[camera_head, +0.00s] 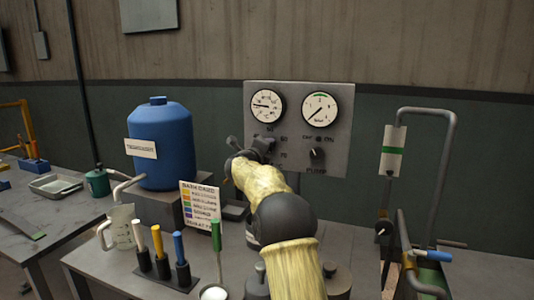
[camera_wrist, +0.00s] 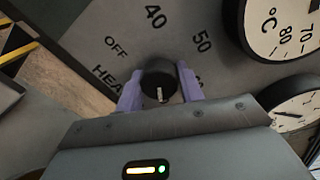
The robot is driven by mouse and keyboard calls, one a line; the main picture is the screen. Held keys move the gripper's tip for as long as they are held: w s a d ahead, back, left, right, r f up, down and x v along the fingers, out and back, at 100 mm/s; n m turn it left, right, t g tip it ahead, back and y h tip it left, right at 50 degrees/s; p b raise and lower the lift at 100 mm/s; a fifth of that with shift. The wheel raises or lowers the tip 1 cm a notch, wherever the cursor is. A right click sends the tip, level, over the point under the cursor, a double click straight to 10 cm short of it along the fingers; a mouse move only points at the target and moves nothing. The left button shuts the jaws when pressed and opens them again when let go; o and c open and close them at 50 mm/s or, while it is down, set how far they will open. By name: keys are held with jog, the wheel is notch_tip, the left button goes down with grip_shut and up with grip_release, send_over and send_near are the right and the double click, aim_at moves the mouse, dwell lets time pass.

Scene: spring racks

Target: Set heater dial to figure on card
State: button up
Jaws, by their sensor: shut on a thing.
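The grey panel (camera_head: 345,100) carries the heater dial. In the wrist view the black dial knob (camera_wrist: 157,80) sits between the two purple fingers of my gripper (camera_wrist: 160,88), shut on its sides. A pale mark on the knob shows toward the bottom of the picture. OFF, 40 and 50 are legible around it; another figure is partly hidden by the right finger. In the head view my gripper (camera_head: 262,148) is at the panel's lower left and hides the knob. The bath card (camera_head: 200,207) has coloured rows, its small print unreadable.
Two round gauges (camera_head: 267,106) (camera_head: 319,109) sit above, with a pump knob (camera_head: 317,155) to the right. A blue tank (camera_head: 161,145), jug (camera_head: 122,228) and rack of coloured-handled tools (camera_head: 165,270) stand left. Bent pipework (camera_head: 440,150) rises at right.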

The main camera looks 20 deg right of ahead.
jog(key=shift+f, duration=0.2)
jog(key=o, duration=1)
jog(key=shift+w, duration=0.15)
jog(key=shift+s+a+r, duration=0.1)
jog(key=shift+s+r, duration=0.05)
jog(key=shift+s, duration=0.05)
jog(key=b+v, duration=0.2)
jog(key=v, duration=1.5)
jog(key=shift+s+a+b, duration=0.15)
jog(key=shift+b, duration=0.15)
